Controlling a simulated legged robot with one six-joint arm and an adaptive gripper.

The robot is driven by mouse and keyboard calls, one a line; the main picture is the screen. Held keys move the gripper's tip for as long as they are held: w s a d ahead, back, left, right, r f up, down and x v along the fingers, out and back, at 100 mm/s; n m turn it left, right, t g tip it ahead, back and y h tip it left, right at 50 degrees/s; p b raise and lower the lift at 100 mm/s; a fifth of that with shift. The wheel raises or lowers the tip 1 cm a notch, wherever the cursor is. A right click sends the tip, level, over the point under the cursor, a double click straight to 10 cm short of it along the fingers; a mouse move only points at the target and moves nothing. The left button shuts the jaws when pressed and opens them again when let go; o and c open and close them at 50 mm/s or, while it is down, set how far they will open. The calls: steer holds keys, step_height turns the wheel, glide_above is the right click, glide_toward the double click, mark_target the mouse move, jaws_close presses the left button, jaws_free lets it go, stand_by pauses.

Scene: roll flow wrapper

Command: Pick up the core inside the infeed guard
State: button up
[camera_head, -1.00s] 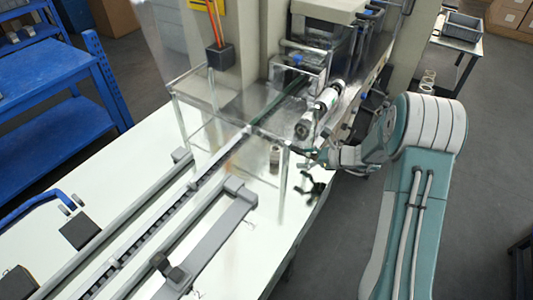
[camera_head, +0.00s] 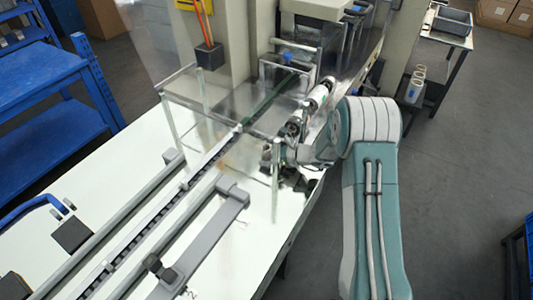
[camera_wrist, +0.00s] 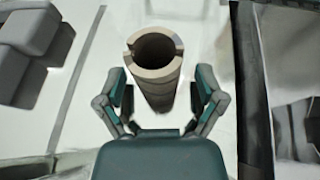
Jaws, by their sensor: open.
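The core, a beige-grey hollow tube (camera_wrist: 155,92), shows its open end in the wrist view. My gripper (camera_wrist: 160,78) is open, with one dark finger on each side of the core and gaps between. The jaws are not closed on it. In the head view, my gripper (camera_head: 269,156) is at the near right side of the clear infeed guard (camera_head: 178,78), partly seen through the panels. I cannot make out the core in the head view.
A conveyor rail (camera_head: 150,222) runs under the guard, with a grey side bar (camera_head: 205,238) beside it. A roller (camera_head: 317,95) lies close behind my wrist. Dark grey blocks (camera_wrist: 30,55) stand left in the wrist view. A blue shelf (camera_head: 45,85) is further off.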

steer(key=shift+a, duration=0.1)
steer(key=c, duration=0.9)
steer(key=shift+c, duration=0.2)
